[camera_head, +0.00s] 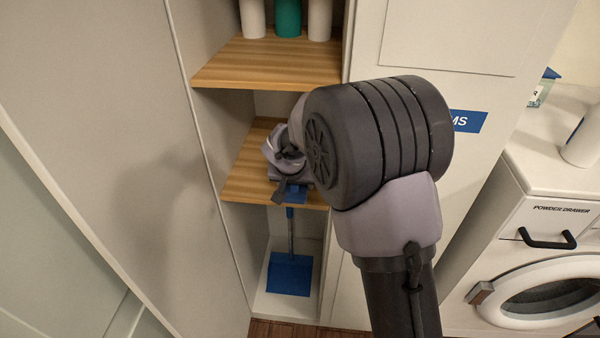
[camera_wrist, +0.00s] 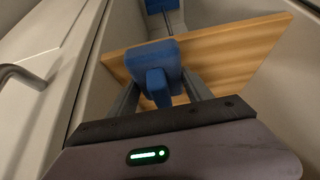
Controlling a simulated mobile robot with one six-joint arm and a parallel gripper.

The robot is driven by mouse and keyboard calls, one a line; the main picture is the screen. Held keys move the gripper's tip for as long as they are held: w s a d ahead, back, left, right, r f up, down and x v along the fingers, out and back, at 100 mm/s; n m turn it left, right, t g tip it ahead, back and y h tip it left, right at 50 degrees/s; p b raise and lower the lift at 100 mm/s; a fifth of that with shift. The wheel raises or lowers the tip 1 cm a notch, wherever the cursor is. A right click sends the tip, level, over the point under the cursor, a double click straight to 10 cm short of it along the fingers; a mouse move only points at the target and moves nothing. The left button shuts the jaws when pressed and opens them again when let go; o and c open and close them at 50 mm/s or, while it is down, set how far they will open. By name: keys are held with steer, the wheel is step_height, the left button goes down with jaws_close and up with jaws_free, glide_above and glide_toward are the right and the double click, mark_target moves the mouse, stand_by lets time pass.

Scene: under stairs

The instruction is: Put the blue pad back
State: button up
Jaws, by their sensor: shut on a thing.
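The blue pad (camera_wrist: 153,58) is between the fingers of my gripper (camera_wrist: 160,90) in the wrist view. It has a flat blue face and a blue grip part that the fingers close on. In the head view, the blue pad (camera_head: 296,193) shows only in part under my gripper (camera_head: 287,188), near the front edge of the middle wooden shelf (camera_head: 245,180). My arm hides much of the gripper and shelf there. I cannot tell whether the pad touches the shelf, which also shows behind it in the wrist view (camera_wrist: 235,55).
An upper shelf (camera_head: 265,65) holds white and green bottles (camera_head: 288,18). A blue dustpan-like tool (camera_head: 290,274) with a grey handle stands at the cupboard bottom. Cupboard walls close in on both sides. A washing machine (camera_head: 550,240) stands right. The visible left part of the middle shelf is bare.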

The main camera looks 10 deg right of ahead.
steer(key=w+d, duration=0.1)
steer(key=w, duration=0.1)
steer(key=w+d, duration=0.1)
steer(key=w, duration=0.5)
steer(key=shift+w+d+f, duration=0.15)
steer(key=shift+w+d, duration=0.05)
steer(key=shift+d, duration=0.2)
step_height(320, 180, down, 4)
steer(key=shift+r+b, duration=0.2)
steer(key=shift+b, duration=0.75)
steer(key=shift+r, duration=0.2)
steer(key=shift+f, duration=0.15)
steer(key=o, duration=1.3)
